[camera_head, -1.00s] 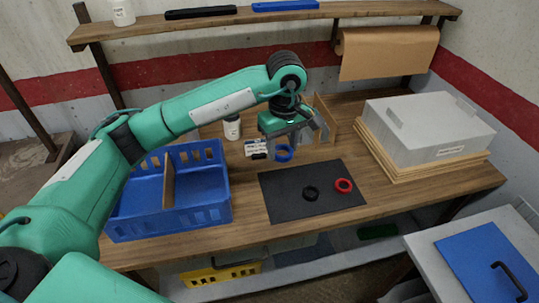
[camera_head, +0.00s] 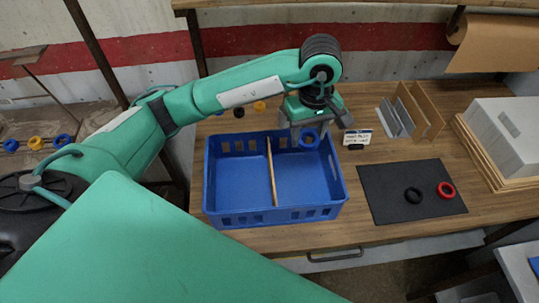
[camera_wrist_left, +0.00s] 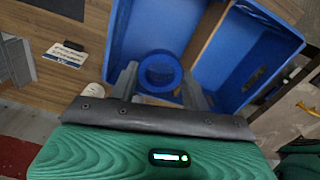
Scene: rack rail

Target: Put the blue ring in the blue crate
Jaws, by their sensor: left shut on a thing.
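My left gripper (camera_head: 309,128) is shut on the blue ring (camera_head: 309,147) and holds it over the right compartment of the blue crate (camera_head: 275,214), near its back wall. A wooden divider (camera_head: 271,170) splits the crate into two compartments, and both look empty apart from the ring above. In the left wrist view the blue ring (camera_wrist_left: 160,88) hangs between the fingers (camera_wrist_left: 160,76), with the crate (camera_wrist_left: 217,97) below it. I cannot tell exactly how high the ring is above the crate floor. My right gripper is not in view.
A black mat (camera_head: 385,215) right of the crate bears a black ring (camera_head: 413,203) and a red ring (camera_head: 453,195). A small labelled card (camera_head: 357,136) stands close to the crate's right back corner. Upright panels (camera_head: 415,112) and a grey box (camera_head: 505,130) are further right.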

